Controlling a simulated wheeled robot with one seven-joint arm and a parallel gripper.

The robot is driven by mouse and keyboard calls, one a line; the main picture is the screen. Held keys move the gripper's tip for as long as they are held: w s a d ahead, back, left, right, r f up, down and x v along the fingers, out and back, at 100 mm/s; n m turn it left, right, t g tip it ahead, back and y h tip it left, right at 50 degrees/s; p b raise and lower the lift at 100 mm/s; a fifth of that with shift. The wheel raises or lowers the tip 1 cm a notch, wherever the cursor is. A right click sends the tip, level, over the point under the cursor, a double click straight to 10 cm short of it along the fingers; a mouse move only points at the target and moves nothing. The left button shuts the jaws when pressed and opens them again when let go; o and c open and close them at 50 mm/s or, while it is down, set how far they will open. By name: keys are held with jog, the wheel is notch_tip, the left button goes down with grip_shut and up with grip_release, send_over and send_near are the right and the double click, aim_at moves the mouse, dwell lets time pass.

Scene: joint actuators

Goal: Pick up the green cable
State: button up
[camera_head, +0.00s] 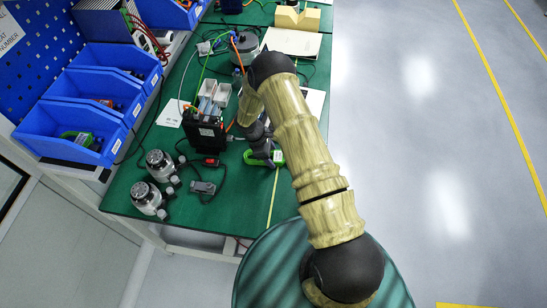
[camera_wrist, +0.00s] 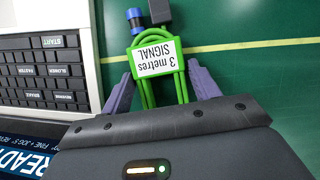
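The green cable (camera_wrist: 182,90) is a looped bundle with a white label reading "3 metres SIGNAL", a blue-and-black plug and a dark connector at its far end. In the head view, part of the cable (camera_head: 278,157) shows at the table's front, beside my gripper (camera_head: 262,155). In the wrist view, my gripper (camera_wrist: 160,82) has its two purple fingers on either side of the bundle, close to it. The fingers look apart, with small gaps to the cable. The near end of the loop is hidden by the gripper body.
A keyboard device (camera_wrist: 45,75) lies close left of the cable. A black box (camera_head: 205,135), a small grey device (camera_head: 203,188) and two round metal actuators (camera_head: 147,198) stand on the green table (camera_head: 225,212). Blue bins (camera_head: 60,150) line the left; one holds another green item.

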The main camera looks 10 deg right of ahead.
jog(key=c, duration=0.7)
jog(key=shift+c, duration=0.2)
notch_tip(320, 180, up, 10)
jog(key=b, duration=0.2)
jog(key=shift+w, duration=0.1)
